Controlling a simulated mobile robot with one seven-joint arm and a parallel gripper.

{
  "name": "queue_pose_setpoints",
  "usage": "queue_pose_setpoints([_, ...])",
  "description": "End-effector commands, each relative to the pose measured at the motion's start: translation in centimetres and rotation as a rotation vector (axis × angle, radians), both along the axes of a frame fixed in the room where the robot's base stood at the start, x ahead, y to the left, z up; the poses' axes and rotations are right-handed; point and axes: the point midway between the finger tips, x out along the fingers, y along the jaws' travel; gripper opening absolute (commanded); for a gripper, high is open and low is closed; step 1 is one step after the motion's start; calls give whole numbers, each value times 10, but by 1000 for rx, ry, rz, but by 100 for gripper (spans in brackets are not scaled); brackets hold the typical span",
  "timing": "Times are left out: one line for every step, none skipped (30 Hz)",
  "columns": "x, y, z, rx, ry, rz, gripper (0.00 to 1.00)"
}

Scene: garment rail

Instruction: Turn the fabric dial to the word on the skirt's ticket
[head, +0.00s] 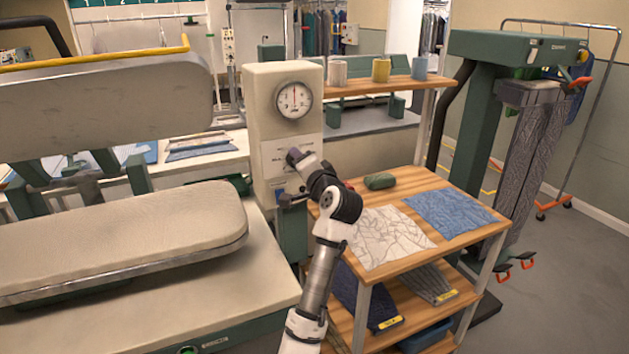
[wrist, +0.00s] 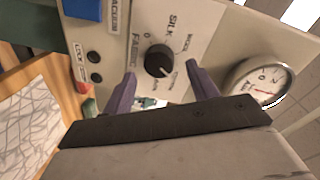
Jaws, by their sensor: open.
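The fabric dial (wrist: 158,60) is a round black knob on a cream panel, seen close in the wrist view. SILK and other words, partly unreadable, are printed around it. A pale mark on the knob seems to face the lower right. My gripper (wrist: 161,72) is open, its two purple fingers on either side of the knob with gaps; contact is not visible. In the head view my gripper (head: 294,157) is at the press column and hides the dial. Two folded dark garments lie on the lower shelf with yellow tickets (head: 390,323); their words are unreadable, and I cannot tell which is the skirt.
A pressure gauge (head: 294,100) is above the dial. The padded press (head: 120,235) is at left. A wooden cart (head: 460,240) at right holds a white patterned cloth (head: 385,236), a blue cloth (head: 448,213) and a green pad (head: 380,181). Cups stand on the shelf behind.

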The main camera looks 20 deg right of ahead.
Motion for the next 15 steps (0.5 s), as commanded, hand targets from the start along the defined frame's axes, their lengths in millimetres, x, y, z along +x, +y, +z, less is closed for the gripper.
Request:
queue_pose_setpoints([-11,-1,-3,-1,-3,-3,58])
queue_pose_setpoints([-17,-1,-3,-1,-4,-4,58])
queue_pose_setpoints([-27,-1,-3,-2,-4,-3,58])
queue_pose_setpoints([-34,-1,-2,-2,-4,-3,58])
queue_pose_setpoints([-41,-1,-2,-2,-4,-3,58])
queue_pose_setpoints([-51,-1,-2,-1,-3,-3,58])
queue_pose_setpoints([-58,-1,-1,-2,-4,-3,58])
queue_pose_setpoints([-65,-1,-1,-2,-3,-4,58])
queue_pose_setpoints([-74,-1,1,-1,-3,-4,58])
queue_pose_setpoints([-80,-1,1,0,-4,-5,58])
queue_pose_setpoints([-85,-1,2,-1,-3,-4,58])
queue_pose_setpoints([-92,-1,2,-1,-3,-3,58])
queue_pose_setpoints([-96,0,3,-1,-2,-2,58])
queue_pose_setpoints([-100,0,4,0,-3,-2,58])
queue_pose_setpoints([-105,-1,4,1,-2,-2,58])
